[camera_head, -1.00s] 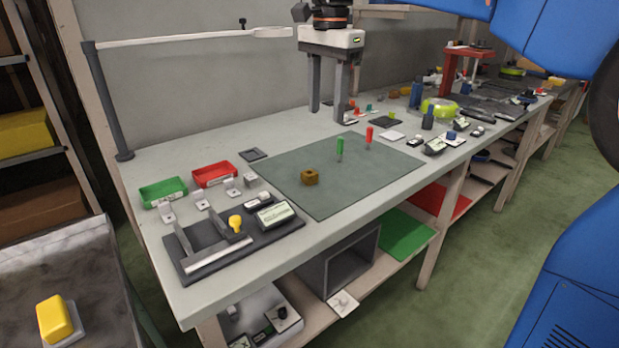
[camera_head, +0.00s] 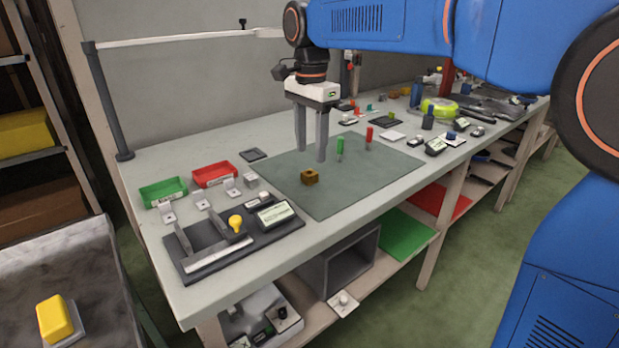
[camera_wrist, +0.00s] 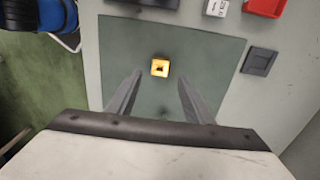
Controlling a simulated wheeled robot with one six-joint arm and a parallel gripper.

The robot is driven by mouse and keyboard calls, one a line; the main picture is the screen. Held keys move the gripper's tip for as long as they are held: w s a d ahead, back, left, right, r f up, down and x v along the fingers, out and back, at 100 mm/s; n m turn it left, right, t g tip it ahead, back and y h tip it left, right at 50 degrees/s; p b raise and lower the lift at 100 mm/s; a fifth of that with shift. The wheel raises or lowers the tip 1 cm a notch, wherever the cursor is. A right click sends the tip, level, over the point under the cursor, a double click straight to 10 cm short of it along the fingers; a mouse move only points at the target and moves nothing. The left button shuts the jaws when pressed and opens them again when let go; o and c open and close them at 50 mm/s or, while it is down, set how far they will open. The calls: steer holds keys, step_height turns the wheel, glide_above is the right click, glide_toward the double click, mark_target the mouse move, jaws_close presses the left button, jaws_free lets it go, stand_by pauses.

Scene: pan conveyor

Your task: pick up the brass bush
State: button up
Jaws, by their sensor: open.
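The brass bush (camera_head: 309,176) is a small squarish brass-coloured block with a hole in its top. It lies on the dark green mat (camera_head: 335,203) on the workbench. In the wrist view the bush (camera_wrist: 160,68) shows ahead of the fingertips, between their lines, with its dark hole facing the camera. My gripper (camera_head: 310,155) is open and empty, above the mat, over and slightly behind the bush in the head view. In the wrist view the two grey fingers of my gripper (camera_wrist: 159,84) stand wide apart. Nothing hides the bush.
A green screwdriver (camera_head: 340,147) and a red screwdriver (camera_head: 369,137) stand upright on the mat. A green bin (camera_head: 163,192) and a red bin (camera_head: 213,174) stand left of it. A dark fixture with a yellow knob (camera_head: 235,221) sits at the front left. The mat around the bush is clear.

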steer(key=shift+s+a+f, duration=0.1)
steer(key=shift+f, duration=3.05)
jaws_close()
steer(key=shift+r, duration=0.1)
step_height(320, 180, up, 10)
